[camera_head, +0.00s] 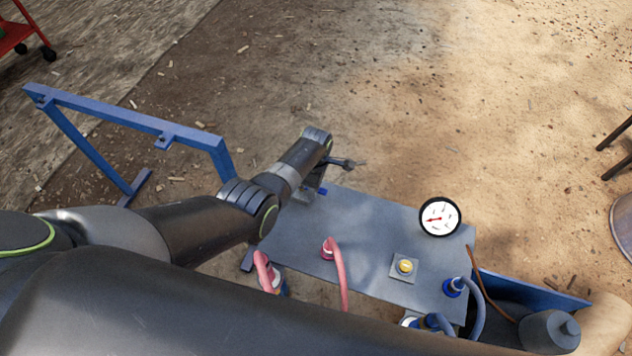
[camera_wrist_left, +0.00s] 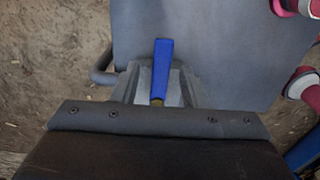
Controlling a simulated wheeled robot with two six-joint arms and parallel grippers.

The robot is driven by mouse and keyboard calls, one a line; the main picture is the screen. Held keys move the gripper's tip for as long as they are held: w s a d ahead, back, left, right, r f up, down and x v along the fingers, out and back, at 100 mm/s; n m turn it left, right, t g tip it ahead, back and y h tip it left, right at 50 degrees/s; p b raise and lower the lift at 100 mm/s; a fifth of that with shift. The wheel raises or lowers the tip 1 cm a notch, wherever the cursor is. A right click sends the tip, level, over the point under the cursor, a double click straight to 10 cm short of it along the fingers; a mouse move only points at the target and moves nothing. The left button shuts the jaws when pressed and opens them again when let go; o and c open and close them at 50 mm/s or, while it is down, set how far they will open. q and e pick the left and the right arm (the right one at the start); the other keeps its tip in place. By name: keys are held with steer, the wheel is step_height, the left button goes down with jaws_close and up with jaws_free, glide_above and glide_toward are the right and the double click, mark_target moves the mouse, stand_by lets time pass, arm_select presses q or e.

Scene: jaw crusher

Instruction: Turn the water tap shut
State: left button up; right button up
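The water tap shows as a blue lever (camera_wrist_left: 162,68) with a brass-coloured base in the left wrist view, in front of the grey panel (camera_wrist_left: 215,40). My left gripper (camera_wrist_left: 160,82) has one grey finger on each side of the lever. The fingers look apart, and I cannot tell whether either touches it. In the head view my left gripper (camera_head: 309,190) is at the far left corner of the grey panel (camera_head: 370,235), largely hidden by its own arm. A small blue bit of the lever (camera_head: 322,191) shows beside it. My right gripper is not in view.
A round gauge (camera_head: 440,217) and a yellow button (camera_head: 405,266) are on the panel's right part. Pink hoses (camera_head: 334,262) and a blue hose fitting (camera_head: 453,287) are along its near side. A blue frame (camera_head: 130,118) stands to the left. The ground beyond is open.

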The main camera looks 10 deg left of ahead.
arm_select(q)
steer(key=shift+r, duration=0.45)
step_height(320, 180, up, 5)
steer(key=p, duration=0.2)
steer(key=shift+r+p, duration=0.15)
steer(key=shift+p, duration=0.15)
step_height(320, 180, up, 11)
steer(key=shift+p, duration=0.35)
steer(key=shift+r, duration=0.1)
